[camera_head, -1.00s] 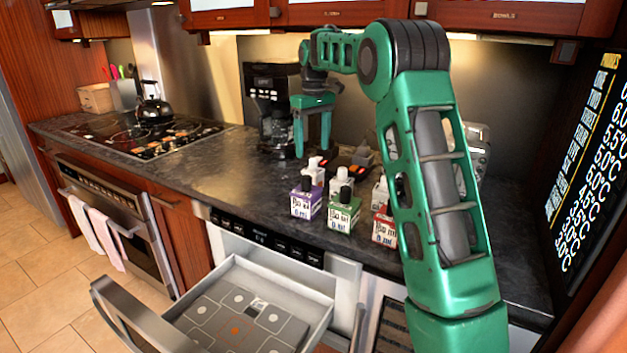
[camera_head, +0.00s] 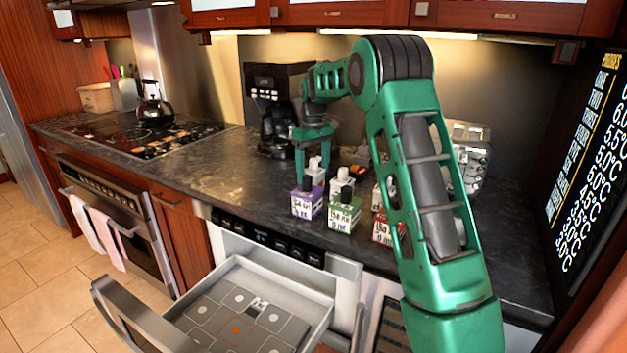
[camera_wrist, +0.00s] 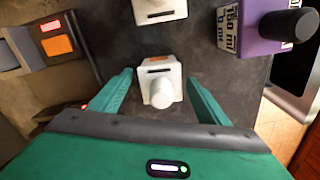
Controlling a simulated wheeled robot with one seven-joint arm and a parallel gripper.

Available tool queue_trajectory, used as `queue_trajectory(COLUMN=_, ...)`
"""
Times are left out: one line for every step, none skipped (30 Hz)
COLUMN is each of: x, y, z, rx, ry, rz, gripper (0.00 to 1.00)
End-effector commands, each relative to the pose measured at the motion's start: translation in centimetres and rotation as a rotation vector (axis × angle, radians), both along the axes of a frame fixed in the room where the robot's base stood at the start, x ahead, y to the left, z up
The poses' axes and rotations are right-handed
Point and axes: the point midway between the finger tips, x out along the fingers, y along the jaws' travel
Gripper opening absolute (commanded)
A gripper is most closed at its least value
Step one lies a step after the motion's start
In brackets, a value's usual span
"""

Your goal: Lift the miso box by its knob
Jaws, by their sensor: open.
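Several small boxes with knobs stand on the dark counter; I cannot read which one is labelled miso. My gripper (camera_head: 313,166) is open and points down at a white box with a white knob (camera_head: 315,172), behind the purple box (camera_head: 307,204). In the wrist view my open fingers (camera_wrist: 159,78) stand on either side of this white box (camera_wrist: 160,68), and its white knob (camera_wrist: 162,95) shows between them. I see no finger touching it. The purple box (camera_wrist: 236,32) with its black knob is at the upper right there.
A green box (camera_head: 344,217) and a red box (camera_head: 382,231) stand to the right, with other white boxes behind them. Another white box (camera_wrist: 160,9) is close by in the wrist view. A coffee maker (camera_head: 275,105) stands behind. The drawer (camera_head: 265,300) below is pulled open.

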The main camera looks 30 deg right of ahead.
Motion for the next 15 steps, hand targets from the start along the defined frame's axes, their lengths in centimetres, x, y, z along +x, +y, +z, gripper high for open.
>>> queue_trajectory(x=-0.04, y=-0.01, z=-0.6, rx=0.0, ry=0.002, rz=0.0, gripper=0.7)
queue_trajectory(x=-0.02, y=-0.01, z=-0.82, rx=0.0, ry=0.001, rz=0.0, gripper=0.7)
queue_trajectory(x=-0.01, y=-0.02, z=-1.04, rx=0.0, ry=0.0, rz=0.0, gripper=0.7)
queue_trajectory(x=-0.01, y=-0.01, z=-1.15, rx=0.0, ry=0.0, rz=0.0, gripper=0.7)
queue_trajectory(x=-0.01, y=-0.01, z=-1.22, rx=0.0, ry=0.0, rz=0.0, gripper=0.7)
queue_trajectory(x=0.0, y=-0.01, z=-1.26, rx=0.0, ry=0.0, rz=0.0, gripper=0.7)
queue_trajectory(x=0.0, y=-0.02, z=-1.27, rx=0.0, ry=0.0, rz=0.0, gripper=0.7)
queue_trajectory(x=0.0, y=-0.01, z=-1.26, rx=0.0, ry=0.0, rz=0.0, gripper=0.7)
queue_trajectory(x=0.0, y=-0.02, z=-1.25, rx=0.0, ry=-0.001, rz=0.0, gripper=0.7)
queue_trajectory(x=0.0, y=-0.01, z=-1.25, rx=0.0, ry=-0.001, rz=0.0, gripper=0.7)
queue_trajectory(x=0.0, y=-0.01, z=-1.24, rx=0.0, ry=-0.001, rz=0.0, gripper=0.7)
queue_trajectory(x=0.0, y=-0.01, z=-1.24, rx=0.0, ry=-0.001, rz=0.0, gripper=0.63)
queue_trajectory(x=0.0, y=-0.01, z=-1.24, rx=0.0, ry=-0.001, rz=0.0, gripper=0.55)
queue_trajectory(x=0.0, y=-0.01, z=-1.23, rx=0.0, ry=-0.001, rz=0.0, gripper=0.48)
queue_trajectory(x=0.0, y=-0.01, z=-1.23, rx=0.0, ry=-0.001, rz=0.0, gripper=0.39)
